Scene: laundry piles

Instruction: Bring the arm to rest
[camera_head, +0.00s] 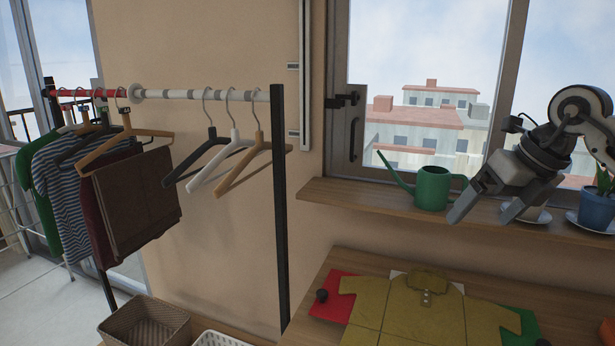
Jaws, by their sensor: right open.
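My right gripper (482,213) hangs from my right arm (583,110), which comes in from the right edge. Its two fingers are apart and nothing shows between them. It is in front of the window sill, above the table, and covers part of a light-coloured pot on a saucer. My left gripper is not in view. A yellow shirt (424,310) lies spread on the wooden table (368,262) below the gripper, apart from it.
A green watering can (433,187) and a blue plant pot (596,208) stand on the wooden sill (352,198). A rack at left holds clothes and several hangers (232,150); its black post (279,215) stands left of the table. A wicker basket (146,320) is below.

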